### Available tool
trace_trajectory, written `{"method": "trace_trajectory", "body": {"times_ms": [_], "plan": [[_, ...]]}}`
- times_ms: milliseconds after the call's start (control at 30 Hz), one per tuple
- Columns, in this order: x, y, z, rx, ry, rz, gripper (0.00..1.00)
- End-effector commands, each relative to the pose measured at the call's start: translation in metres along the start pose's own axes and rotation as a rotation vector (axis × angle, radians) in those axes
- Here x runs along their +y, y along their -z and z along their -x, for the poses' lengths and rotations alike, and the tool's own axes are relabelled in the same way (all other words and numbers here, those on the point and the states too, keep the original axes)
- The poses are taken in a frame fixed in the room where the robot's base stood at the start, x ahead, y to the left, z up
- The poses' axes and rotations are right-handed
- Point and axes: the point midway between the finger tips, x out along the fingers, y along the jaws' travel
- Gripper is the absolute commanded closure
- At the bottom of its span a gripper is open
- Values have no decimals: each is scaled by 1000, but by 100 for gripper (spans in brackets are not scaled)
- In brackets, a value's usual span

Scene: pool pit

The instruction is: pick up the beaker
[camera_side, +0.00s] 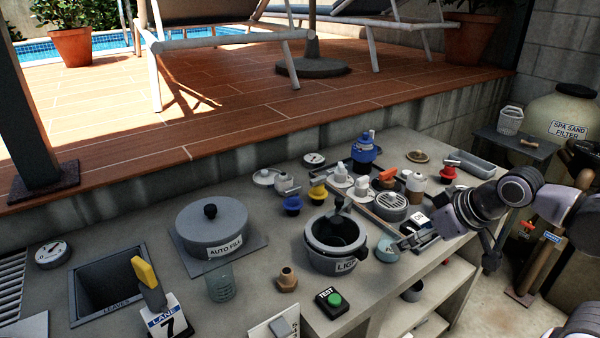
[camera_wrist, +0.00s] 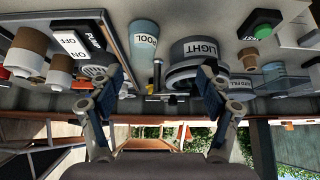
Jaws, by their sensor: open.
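The beaker (camera_side: 220,283) is a clear, greenish cup standing upright on the counter at the lower left of the side view, in front of the auto fill lid. A small greenish shape at the right of the wrist view (camera_wrist: 273,69) looks like it, partly hidden. My gripper (camera_side: 402,243) is well to the right of the beaker, near the light pot and a pale blue cup. In the wrist view my gripper (camera_wrist: 161,82) has its two fingers spread, with nothing held between them.
The light pot (camera_side: 335,244), a brass fitting (camera_side: 287,280) and the green-button test box (camera_side: 333,302) lie between my gripper and the beaker. The lane 7 marker (camera_side: 167,318) and auto fill lid (camera_side: 211,228) stand close to the beaker. The pale blue cup (camera_side: 387,251) is beside my gripper.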

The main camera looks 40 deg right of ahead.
Motion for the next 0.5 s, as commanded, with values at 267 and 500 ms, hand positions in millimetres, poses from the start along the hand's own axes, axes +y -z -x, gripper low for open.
{"method": "trace_trajectory", "body": {"times_ms": [267,500], "plan": [[0,0,0,0,0,1,20],[-16,31,5,-49,30,120,20]]}}
